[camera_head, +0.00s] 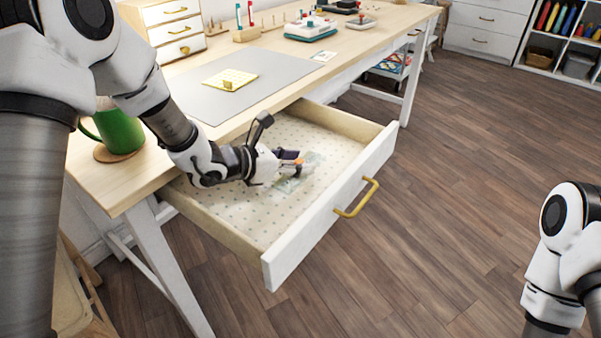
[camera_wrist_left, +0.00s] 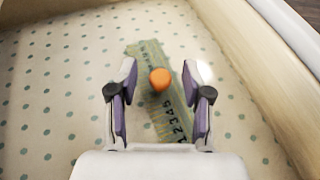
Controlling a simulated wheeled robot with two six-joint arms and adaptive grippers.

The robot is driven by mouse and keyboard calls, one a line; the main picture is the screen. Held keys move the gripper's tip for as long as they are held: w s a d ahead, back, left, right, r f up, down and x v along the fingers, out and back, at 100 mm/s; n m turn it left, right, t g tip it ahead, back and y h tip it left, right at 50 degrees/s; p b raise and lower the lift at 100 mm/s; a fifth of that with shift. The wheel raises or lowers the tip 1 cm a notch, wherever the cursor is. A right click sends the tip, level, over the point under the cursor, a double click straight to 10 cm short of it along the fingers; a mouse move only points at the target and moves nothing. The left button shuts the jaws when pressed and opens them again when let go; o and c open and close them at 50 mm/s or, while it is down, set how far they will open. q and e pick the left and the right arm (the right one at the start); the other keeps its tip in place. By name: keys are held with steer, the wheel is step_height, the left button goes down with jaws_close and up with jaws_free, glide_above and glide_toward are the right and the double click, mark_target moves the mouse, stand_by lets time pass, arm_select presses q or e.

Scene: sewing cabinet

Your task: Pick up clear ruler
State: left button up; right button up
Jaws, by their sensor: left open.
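The clear ruler (camera_head: 313,161) lies in the open drawer (camera_head: 330,215), partly hidden by my left gripper in the head view. In the left wrist view the ruler (camera_wrist_left: 172,118) is a see-through greenish strip with dark numbers, lying slantwise on the dotted lining. My left gripper (camera_head: 294,163) is low inside the drawer, over the ruler. Its two fingers are open, one on either side of the ruler's middle. A small orange piece (camera_wrist_left: 160,79) shows on or above the ruler between the fingers; I cannot tell if it is attached. My right gripper is out of view.
The drawer's front with its brass handle (camera_head: 356,198) and its side walls stand around my left gripper. On the table above are a grey mat (camera_head: 235,95) with a yellow pad (camera_head: 231,80), a green mug (camera_head: 119,131) and a small drawer chest (camera_head: 172,27).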

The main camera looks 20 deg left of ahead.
arm_select(q)
steer(key=shift+w+d+f, duration=0.2)
steer(key=shift+w+d, duration=0.1)
steer(key=shift+w, duration=0.05)
jaws_close()
steer(key=shift+r, duration=0.1)
